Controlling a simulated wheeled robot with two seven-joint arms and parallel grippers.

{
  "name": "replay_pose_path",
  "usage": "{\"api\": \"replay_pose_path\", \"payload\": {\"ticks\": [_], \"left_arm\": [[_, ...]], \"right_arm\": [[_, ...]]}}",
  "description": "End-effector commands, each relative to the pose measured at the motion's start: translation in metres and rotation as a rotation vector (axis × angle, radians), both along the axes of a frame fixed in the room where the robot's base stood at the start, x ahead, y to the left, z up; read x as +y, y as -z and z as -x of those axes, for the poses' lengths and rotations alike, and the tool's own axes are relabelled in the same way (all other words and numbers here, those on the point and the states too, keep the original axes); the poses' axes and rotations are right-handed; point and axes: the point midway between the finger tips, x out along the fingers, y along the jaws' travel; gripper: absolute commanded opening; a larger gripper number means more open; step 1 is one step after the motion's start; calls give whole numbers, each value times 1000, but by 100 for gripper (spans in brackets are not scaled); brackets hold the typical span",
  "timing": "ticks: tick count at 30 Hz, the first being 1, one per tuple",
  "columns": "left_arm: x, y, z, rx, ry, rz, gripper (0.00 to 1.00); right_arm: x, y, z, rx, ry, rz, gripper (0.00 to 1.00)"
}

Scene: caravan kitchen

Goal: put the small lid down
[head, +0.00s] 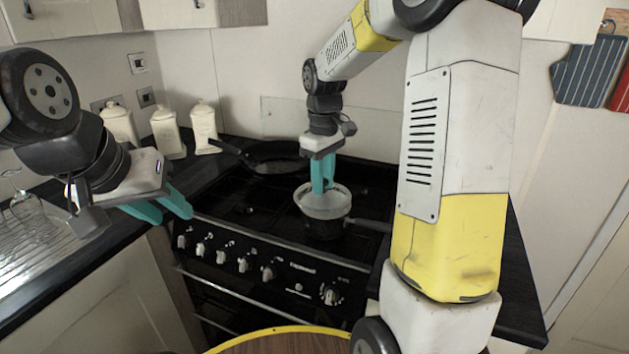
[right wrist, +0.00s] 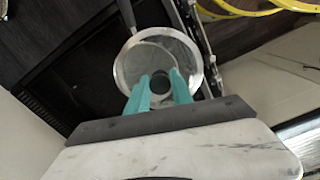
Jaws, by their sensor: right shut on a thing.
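The small lid (head: 337,205) is round with a pale rim. In the right wrist view the lid (right wrist: 188,57) shows a clear glass top, a metal rim and a dark knob. My right gripper (head: 322,189) points down and is shut on the lid's knob; its fingers (right wrist: 160,90) stand either side of it. My left gripper (head: 160,208) is open and empty, left of the stove.
A frying pan (head: 275,157) sits at the back left of the black hob (head: 237,205). Three cream canisters (head: 166,132) stand on the left counter. The pot's handle (head: 370,225) points right. A sink drainer (head: 35,245) is at far left.

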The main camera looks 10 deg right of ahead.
Motion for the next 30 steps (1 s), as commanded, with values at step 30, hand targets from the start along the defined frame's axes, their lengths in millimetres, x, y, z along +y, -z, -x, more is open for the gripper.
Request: {"api": "replay_pose_path", "payload": {"ticks": [30], "left_arm": [[0,0,0,0,0,0,36]], "right_arm": [[-15,43,-36,-1,0,-1,0]]}}
